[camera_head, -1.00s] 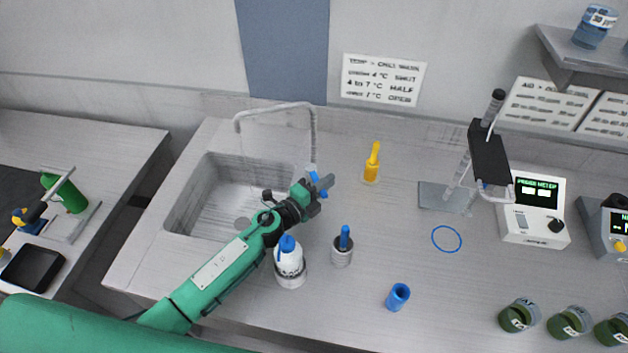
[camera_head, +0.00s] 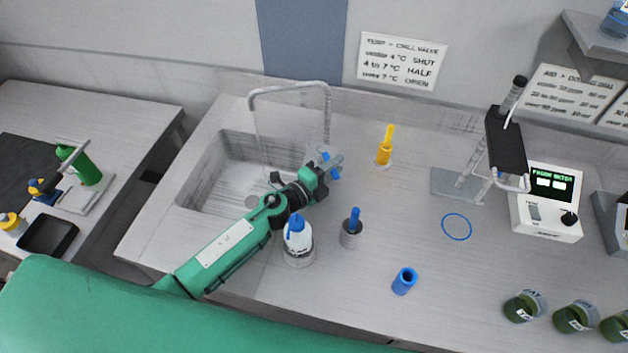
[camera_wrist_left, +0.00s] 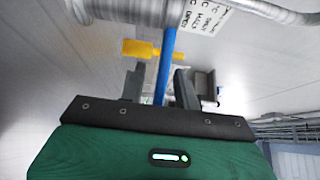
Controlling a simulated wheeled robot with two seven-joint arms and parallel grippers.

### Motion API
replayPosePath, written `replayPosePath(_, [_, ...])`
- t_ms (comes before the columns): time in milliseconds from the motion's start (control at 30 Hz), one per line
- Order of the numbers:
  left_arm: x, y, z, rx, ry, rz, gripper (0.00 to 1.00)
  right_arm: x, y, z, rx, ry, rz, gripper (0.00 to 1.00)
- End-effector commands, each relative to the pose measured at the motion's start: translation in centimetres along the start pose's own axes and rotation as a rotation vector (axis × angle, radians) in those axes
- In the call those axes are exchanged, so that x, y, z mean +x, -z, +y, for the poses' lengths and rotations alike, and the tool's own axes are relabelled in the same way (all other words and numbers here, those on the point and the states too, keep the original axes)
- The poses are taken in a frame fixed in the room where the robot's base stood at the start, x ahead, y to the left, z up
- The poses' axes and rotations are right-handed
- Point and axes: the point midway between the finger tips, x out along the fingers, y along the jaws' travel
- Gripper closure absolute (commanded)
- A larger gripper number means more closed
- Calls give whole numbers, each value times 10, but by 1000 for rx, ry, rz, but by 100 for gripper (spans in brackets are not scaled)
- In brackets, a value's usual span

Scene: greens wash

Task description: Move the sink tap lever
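The sink tap has a tall silver spout (camera_head: 290,88) that arches over the steel sink (camera_head: 205,180). Its blue lever (camera_head: 335,173) shows beside the tap's base, partly hidden by my left gripper (camera_head: 334,164). In the left wrist view the lever is a blue bar (camera_wrist_left: 166,62) that runs between the two grey fingers of my left gripper (camera_wrist_left: 160,85). The fingers stand apart, with a gap on the left of the bar. I cannot tell whether the right finger touches it. My right gripper is not in view.
A white bottle with a blue cap (camera_head: 298,240) stands close to my left forearm. A blue-handled tool in a holder (camera_head: 352,230), a blue cup (camera_head: 404,281) and a yellow tool (camera_head: 384,148) stand to the right. A wall sign (camera_head: 400,60) hangs behind.

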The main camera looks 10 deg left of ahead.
Motion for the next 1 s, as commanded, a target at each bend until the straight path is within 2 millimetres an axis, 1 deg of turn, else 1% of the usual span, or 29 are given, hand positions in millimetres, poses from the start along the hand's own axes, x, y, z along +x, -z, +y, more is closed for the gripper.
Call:
replayPosePath(167, [-38, 0, 4, 2, -4, 1, 68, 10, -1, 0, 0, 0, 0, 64])
replayPosePath(300, [-72, 1, 5, 1, -4, 2, 68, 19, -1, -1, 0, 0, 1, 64])
replayPosePath(400, [-92, 1, 5, -1, -3, 2, 68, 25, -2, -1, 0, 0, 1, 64])
replayPosePath(500, [-107, 0, 4, -1, -2, 0, 68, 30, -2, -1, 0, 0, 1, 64])
replayPosePath(600, [-117, 0, 3, -1, -2, 1, 68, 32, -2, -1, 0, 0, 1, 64])
replayPosePath(700, [-123, 1, 2, -1, -1, 1, 68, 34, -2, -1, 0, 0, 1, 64])
replayPosePath(1000, [-125, 0, 0, -1, -1, 0, 68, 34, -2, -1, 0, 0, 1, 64])
